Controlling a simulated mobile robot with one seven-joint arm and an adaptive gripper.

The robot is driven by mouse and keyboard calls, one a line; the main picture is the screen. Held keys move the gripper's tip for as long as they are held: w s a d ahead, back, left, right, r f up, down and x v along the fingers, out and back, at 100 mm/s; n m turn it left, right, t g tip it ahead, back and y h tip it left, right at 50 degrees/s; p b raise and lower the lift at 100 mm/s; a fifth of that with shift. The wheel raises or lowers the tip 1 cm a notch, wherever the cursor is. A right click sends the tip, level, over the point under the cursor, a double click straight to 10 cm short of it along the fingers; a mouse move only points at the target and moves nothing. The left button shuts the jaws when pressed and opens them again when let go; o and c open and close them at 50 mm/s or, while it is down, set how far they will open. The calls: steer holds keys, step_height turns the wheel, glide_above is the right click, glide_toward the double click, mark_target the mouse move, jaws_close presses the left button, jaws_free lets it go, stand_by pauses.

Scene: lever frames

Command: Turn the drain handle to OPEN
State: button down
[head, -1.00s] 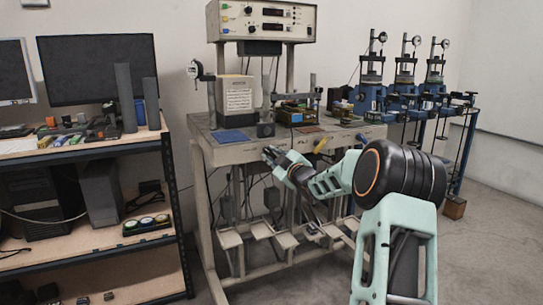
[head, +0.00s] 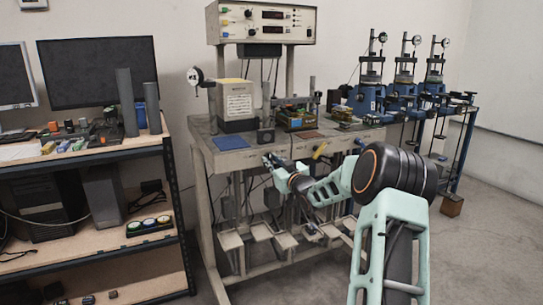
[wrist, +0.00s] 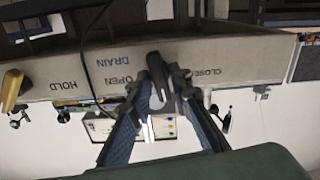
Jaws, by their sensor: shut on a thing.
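The drain handle is a dark lever (wrist: 157,72) on the front face of the bench, seen upside down in the wrist view. It sits between the printed words OPEN (wrist: 115,80) and CLOSED (wrist: 202,72), with DRAIN printed beside OPEN. My gripper (wrist: 163,88) is shut on the handle, with a finger on each side. In the head view my gripper (head: 271,161) is at the bench's front edge, below the blue pad (head: 230,142). The handle is too small and covered there to make out.
A yellow handle (wrist: 12,89) by the word HOLD is to the left in the wrist view; it also shows right of my gripper in the head view (head: 319,151). The bench (head: 222,160) carries instruments. A shelf (head: 95,157) stands at left.

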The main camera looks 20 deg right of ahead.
steer(key=m+p, duration=0.3)
steer(key=m, duration=0.2)
steer(key=shift+r+m, duration=0.1)
steer(key=shift+m, duration=0.3)
steer(key=m+p, duration=0.1)
steer(key=m, duration=0.1)
steer(key=m+p, duration=0.1)
steer(key=m, duration=0.2)
steer(key=shift+d+f+p, duration=0.1)
steer(key=shift+f+p, duration=0.1)
steer(key=shift+p, duration=0.2)
steer(key=c, duration=2)
jaws_free()
steer(key=shift+o, duration=0.2)
steer(key=shift+s, duration=0.15)
steer(key=s, duration=1.1)
steer(key=shift+s+d, duration=0.2)
steer(key=shift+s, duration=0.2)
